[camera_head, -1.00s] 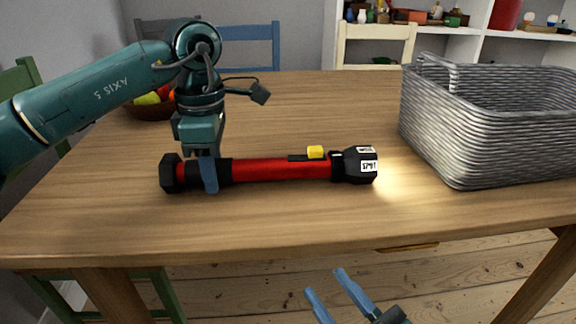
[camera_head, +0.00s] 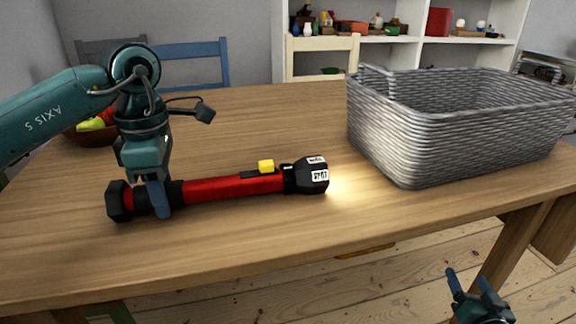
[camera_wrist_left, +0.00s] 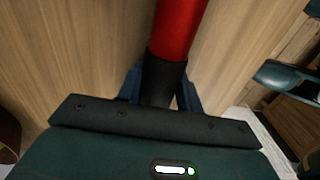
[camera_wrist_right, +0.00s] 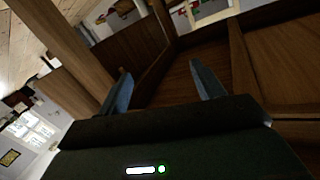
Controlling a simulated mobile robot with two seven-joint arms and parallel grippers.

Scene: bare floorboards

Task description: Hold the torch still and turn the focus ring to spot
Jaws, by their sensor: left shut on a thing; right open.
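The torch (camera_head: 232,187) lies on the wooden table, with a red body, black ends and a yellow switch (camera_head: 266,166). Its head (camera_head: 312,175) points right, bears white labels and is lit, throwing a glow on the table. One label seems to read SPOT. My left gripper (camera_head: 160,199) is shut around the black grip near the torch's tail; the grip also shows between its fingers in the left wrist view (camera_wrist_left: 163,80). My right gripper (camera_head: 468,279) is open and empty, low in front of the table's edge. In the right wrist view its fingers (camera_wrist_right: 163,88) are apart.
A grey woven basket (camera_head: 455,125) stands on the table right of the torch head. A fruit bowl (camera_head: 95,133) is behind my left arm. Chairs and a white shelf stand behind. The table's front (camera_head: 300,245) is clear.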

